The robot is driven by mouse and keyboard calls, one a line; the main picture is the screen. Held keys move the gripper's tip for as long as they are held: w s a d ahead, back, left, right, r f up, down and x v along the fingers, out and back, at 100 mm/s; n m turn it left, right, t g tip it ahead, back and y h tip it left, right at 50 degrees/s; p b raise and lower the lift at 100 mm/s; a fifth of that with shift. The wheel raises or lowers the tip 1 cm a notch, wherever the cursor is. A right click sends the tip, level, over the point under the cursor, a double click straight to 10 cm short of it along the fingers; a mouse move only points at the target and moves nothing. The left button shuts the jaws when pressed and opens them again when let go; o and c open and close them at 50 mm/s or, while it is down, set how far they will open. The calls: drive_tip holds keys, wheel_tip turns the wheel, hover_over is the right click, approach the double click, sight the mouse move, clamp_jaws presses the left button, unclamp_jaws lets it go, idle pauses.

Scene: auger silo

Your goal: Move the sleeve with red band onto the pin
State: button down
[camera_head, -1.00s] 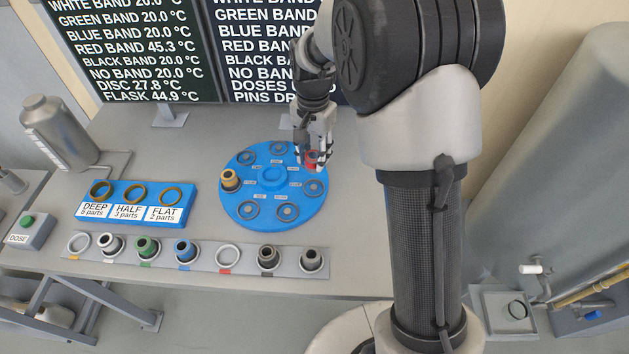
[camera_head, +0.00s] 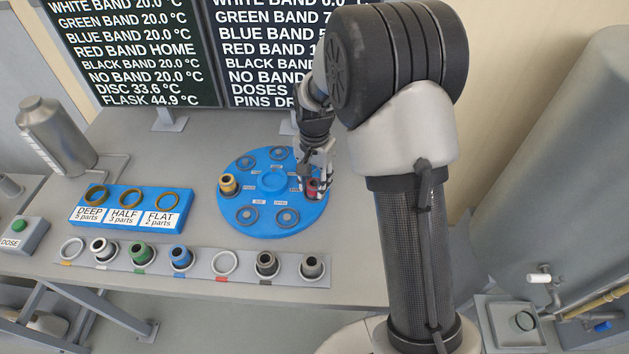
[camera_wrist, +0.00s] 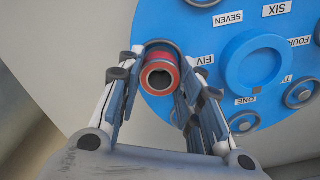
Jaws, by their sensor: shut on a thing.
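The sleeve with red band (camera_head: 312,188) is at the right side of the blue disc (camera_head: 262,228), over one of its ring stations. My gripper (camera_head: 319,182) is shut on it from above. In the wrist view the red sleeve (camera_wrist: 160,76) shows its dark bore between the two fingers (camera_wrist: 158,88), near the disc's rim. A grey ring shows just behind it. The pin under the sleeve is hidden, so I cannot tell if the sleeve is fully down on it.
A yellow-banded sleeve (camera_head: 228,184) sits at the disc's left. The front rack (camera_head: 205,263) holds several sleeves and bare rings, one marked red (camera_head: 225,262). A blue block (camera_head: 130,212) stands left. The screens (camera_head: 130,50) rise behind; one reads RED BAND HOME.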

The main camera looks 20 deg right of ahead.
drive_tip(key=shift+s+f+b, duration=0.25)
drive_tip(key=shift+f+b, duration=0.05)
drive_tip(key=shift+f, duration=0.35)
drive_tip(key=c, duration=1.5)
unclamp_jaws()
drive_tip(key=shift+o, duration=0.5)
drive_tip(key=shift+w+f, duration=0.1)
drive_tip(key=shift+w, duration=0.1)
drive_tip(key=shift+o, duration=1.4)
drive_tip(key=shift+r, duration=0.25)
